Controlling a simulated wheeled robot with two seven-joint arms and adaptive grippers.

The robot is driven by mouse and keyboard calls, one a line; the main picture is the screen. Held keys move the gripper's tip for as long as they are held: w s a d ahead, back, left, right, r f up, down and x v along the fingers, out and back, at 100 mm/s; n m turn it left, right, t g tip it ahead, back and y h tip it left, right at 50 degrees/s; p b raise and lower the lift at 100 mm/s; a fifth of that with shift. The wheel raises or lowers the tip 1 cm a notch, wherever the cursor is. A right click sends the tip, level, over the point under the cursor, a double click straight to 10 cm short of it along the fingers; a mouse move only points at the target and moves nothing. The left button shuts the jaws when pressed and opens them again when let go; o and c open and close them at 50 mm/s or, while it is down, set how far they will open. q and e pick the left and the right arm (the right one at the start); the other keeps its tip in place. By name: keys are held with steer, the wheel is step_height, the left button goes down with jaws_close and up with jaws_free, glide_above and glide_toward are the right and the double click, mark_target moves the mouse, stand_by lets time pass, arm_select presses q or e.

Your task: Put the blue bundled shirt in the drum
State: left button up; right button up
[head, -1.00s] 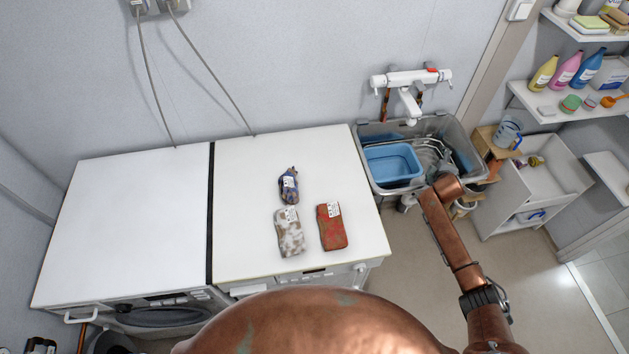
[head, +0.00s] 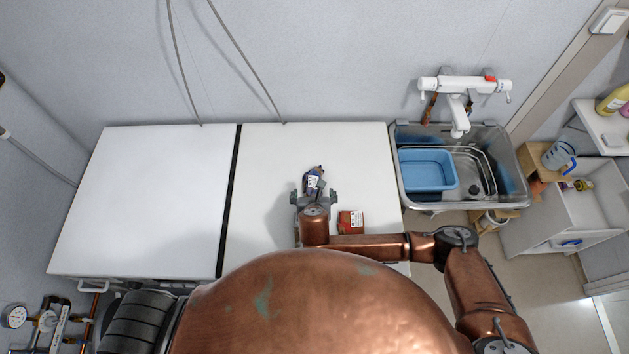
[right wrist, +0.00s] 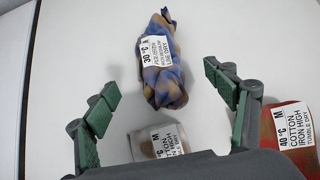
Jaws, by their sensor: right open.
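The blue bundled shirt (head: 313,182), with brown patches and a white label, lies on the white machine top. In the right wrist view the shirt (right wrist: 161,75) lies beyond and between the spread fingertips, untouched. My right gripper (head: 313,198) is open and empty, over the top just on the near side of the shirt; its green-padded fingers also show in the right wrist view (right wrist: 162,82). The drum's opening cannot be made out in these views. My left gripper is not in view.
A red folded cloth (head: 350,222) lies right of my gripper. A pale folded cloth (right wrist: 158,141) lies under the gripper. A grey sink (head: 512,185) with a blue basin (head: 428,170) stands to the right. The left machine top (head: 150,200) is clear.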

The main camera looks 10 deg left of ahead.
mark_target(313, 187)
steer(key=shift+x, duration=0.9)
steer(key=x, duration=0.4)
steer(key=shift+w+f, duration=0.15)
steer(key=shift+f, duration=0.05)
steer(key=shift+w+f, duration=0.15)
steer(key=shift+w, duration=0.05)
steer(key=c, duration=1.4)
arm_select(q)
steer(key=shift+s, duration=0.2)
arm_select(e)
steer(key=shift+c, duration=0.6)
